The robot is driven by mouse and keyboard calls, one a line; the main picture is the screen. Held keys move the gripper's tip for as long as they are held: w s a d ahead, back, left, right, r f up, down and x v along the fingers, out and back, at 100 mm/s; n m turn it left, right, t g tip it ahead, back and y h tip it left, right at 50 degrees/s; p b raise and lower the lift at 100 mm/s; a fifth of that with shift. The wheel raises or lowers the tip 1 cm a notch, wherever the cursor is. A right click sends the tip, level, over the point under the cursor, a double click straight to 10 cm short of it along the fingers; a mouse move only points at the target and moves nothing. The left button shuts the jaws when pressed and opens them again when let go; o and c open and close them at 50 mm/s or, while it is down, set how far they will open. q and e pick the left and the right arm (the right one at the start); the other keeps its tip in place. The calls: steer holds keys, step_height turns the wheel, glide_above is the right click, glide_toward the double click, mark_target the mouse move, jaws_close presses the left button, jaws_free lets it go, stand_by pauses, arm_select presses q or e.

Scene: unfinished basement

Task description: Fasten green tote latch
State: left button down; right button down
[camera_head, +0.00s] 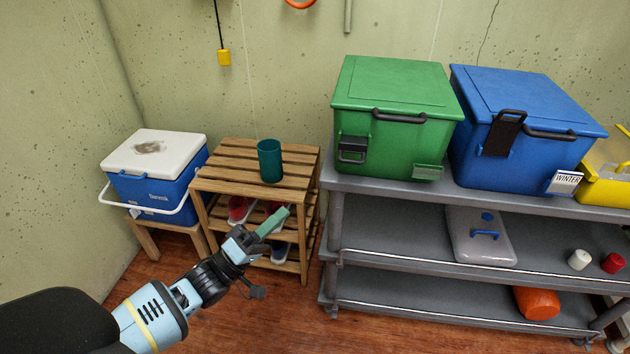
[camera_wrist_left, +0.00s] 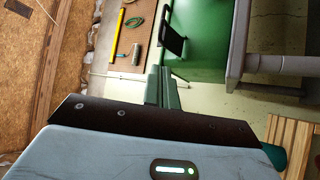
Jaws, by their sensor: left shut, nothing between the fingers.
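The green tote (camera_head: 388,90) sits on the top of the grey rack with its lid on. A black latch (camera_head: 352,149) is at the left of its front face; I cannot tell whether it is hooked. A dark handle (camera_head: 400,117) spans the lid's front edge, and a pale green label (camera_head: 428,172) is at the lower right. In the left wrist view the tote (camera_wrist_left: 207,45) appears sideways with the dark latch (camera_wrist_left: 173,38) ahead of the fingers. My left gripper (camera_head: 275,220) is shut and empty, apart from the tote, lower left of it. My right gripper is out of view.
A blue tote (camera_head: 530,100) with its own black latch stands right beside the green one. A slatted wooden rack (camera_head: 235,178) with a teal cup (camera_head: 270,161) and shoes is behind my left gripper. A cooler (camera_head: 150,188) stands left. The grey rack's edge (camera_head: 333,170) juts out below the totes.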

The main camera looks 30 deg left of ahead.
arm_select(q)
steer(key=p, duration=0.1)
glide_toward(354, 146)
steer(key=shift+x, duration=1.2)
